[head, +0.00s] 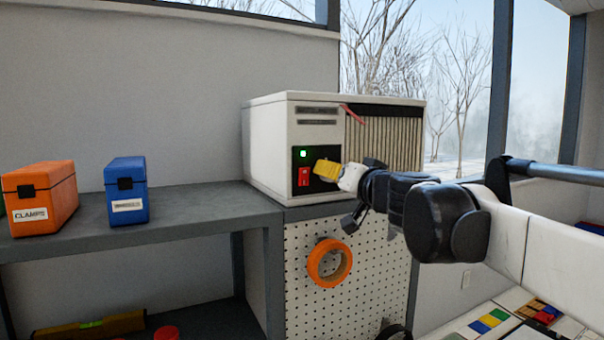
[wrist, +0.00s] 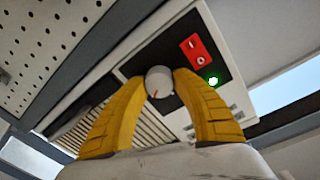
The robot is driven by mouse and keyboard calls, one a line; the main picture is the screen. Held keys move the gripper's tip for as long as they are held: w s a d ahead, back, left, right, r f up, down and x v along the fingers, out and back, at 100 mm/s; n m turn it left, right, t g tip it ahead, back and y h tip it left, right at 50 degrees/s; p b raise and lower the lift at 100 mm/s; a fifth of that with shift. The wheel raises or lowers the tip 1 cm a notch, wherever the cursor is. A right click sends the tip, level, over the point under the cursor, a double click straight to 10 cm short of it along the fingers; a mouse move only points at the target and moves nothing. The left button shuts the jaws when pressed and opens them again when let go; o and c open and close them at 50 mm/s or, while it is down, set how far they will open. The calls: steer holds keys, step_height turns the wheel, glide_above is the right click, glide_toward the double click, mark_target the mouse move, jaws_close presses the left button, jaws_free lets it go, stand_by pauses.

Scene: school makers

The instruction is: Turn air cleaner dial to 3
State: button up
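The air cleaner (head: 272,141) is a white box with a ribbed vent, standing on the end of the grey counter. Its black control panel has a lit green light (head: 303,154) and a red switch (head: 304,177). In the wrist view, which is turned over, the round grey-white dial (wrist: 158,80) shows a red pointer mark on its lower-left part. No numbers around it can be read. My yellow-fingered gripper (wrist: 159,76) has one fingertip on each side of the dial, close against it, and appears shut on it. In the head view my gripper (head: 322,170) hides the dial.
An orange clamps box (head: 40,198) and a blue box (head: 127,192) stand on the counter (head: 200,205) to the left. An orange tape roll (head: 330,263) hangs on the pegboard (head: 305,300) below the cleaner. A red strip (head: 352,113) hangs at the vent.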

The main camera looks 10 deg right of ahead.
stand_by(0.4)
steer(key=m, duration=0.6)
steer(key=shift+d+b, duration=0.1)
steer(key=shift+b, duration=0.25)
steer(key=m, duration=0.5)
steer(key=shift+g, duration=0.3)
steer(key=shift+m, duration=0.4)
steer(key=o, duration=0.9)
steer(key=shift+w, duration=0.1)
steer(key=v, duration=1.2)
steer(key=shift+d, duration=0.1)
steer(key=shift+b, duration=0.3)
